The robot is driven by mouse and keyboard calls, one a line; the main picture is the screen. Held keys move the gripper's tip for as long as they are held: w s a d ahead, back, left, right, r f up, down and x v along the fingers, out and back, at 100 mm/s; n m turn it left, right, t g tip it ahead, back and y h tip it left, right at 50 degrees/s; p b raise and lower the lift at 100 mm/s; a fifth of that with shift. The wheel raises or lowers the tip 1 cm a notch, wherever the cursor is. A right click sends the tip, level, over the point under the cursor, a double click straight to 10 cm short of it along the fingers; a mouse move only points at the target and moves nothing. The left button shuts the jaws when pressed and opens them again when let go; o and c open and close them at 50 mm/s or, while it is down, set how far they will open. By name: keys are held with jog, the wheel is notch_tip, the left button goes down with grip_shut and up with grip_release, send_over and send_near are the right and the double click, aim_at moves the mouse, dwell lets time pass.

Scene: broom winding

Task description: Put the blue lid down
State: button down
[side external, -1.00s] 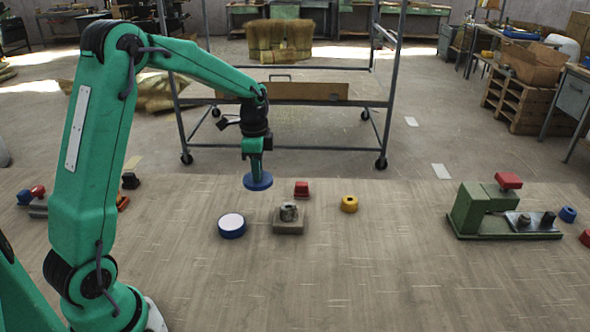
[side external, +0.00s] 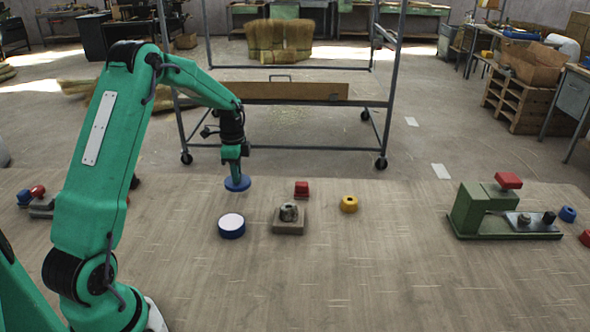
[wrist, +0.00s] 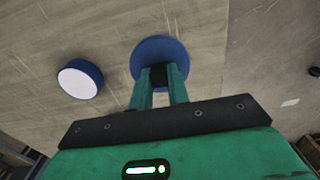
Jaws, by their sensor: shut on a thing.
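My gripper (side external: 236,172) is shut on the blue lid (side external: 238,185), a flat round disc with a knob on top. In the wrist view the blue lid (wrist: 161,53) lies flat beyond my gripper (wrist: 162,84), whose fingers close on its dark knob. In the side view the lid is behind the blue round tin with a white top (side external: 232,227). The tin also shows in the wrist view (wrist: 79,79), left of the lid and apart from it. I cannot tell whether the lid touches the table.
A metal fitting on a square block (side external: 288,217) stands right of the tin. A green fixture (side external: 487,208) stands further right. The front of the table (side external: 350,285) is clear.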

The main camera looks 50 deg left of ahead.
jog(key=shift+f, duration=2)
jog(key=shift+f, duration=0.1)
jog(key=c, duration=1.3)
grip_release()
jog(key=shift+c, duration=0.2)
notch_tip(320, 180, up, 12)
jog(key=shift+r, duration=0.15)
